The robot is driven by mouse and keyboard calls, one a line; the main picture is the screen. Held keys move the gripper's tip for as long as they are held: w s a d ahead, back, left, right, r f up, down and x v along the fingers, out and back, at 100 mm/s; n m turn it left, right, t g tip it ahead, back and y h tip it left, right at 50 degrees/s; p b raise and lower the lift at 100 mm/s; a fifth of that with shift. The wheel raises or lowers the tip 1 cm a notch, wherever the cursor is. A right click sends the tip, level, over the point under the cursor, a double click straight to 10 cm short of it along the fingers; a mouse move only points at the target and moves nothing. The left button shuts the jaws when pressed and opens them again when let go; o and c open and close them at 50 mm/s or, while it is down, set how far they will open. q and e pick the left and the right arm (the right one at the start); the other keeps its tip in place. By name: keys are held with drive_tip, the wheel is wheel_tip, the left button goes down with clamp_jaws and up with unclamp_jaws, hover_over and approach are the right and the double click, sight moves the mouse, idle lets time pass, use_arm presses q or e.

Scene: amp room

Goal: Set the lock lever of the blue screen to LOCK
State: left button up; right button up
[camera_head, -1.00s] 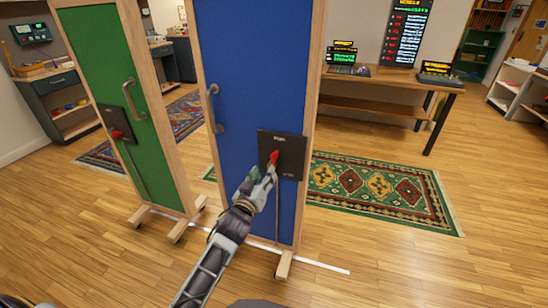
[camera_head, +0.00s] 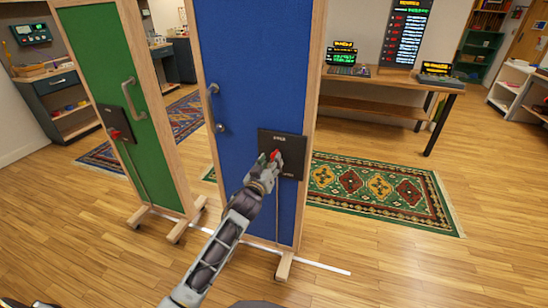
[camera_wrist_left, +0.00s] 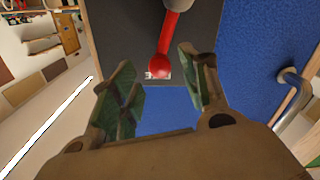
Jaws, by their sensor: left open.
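The blue screen (camera_head: 250,75) stands upright in a wooden frame in front of me. A black lock plate (camera_head: 291,160) is fixed low on its right side, with small lettering too blurred to read. The red lock lever (camera_head: 275,155) sits on this plate, partly hidden by my left gripper (camera_head: 270,160). In the left wrist view the red lever (camera_wrist_left: 165,67) ends in a round knob, and my left gripper (camera_wrist_left: 160,95) is open, its fingers on either side just short of the knob, not closed on it. My right gripper is out of view.
A green screen (camera_head: 100,70) with its own red lever (camera_head: 118,136) stands to the left. The screens have wooden feet (camera_head: 285,265) on the floor. A patterned rug (camera_head: 375,190) and a wooden table (camera_head: 400,80) lie behind, to the right.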

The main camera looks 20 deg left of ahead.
sight(273, 157)
use_arm(q)
drive_tip(key=shift+w, duration=1.4)
drive_tip(key=shift+w+d, duration=0.1)
drive_tip(key=shift+w, duration=0.6)
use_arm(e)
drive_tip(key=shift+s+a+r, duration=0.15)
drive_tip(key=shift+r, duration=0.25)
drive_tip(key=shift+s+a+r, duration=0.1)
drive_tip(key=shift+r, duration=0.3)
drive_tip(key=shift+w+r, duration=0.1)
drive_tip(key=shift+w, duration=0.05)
use_arm(q)
drive_tip(key=shift+r, duration=0.1)
clamp_jaws()
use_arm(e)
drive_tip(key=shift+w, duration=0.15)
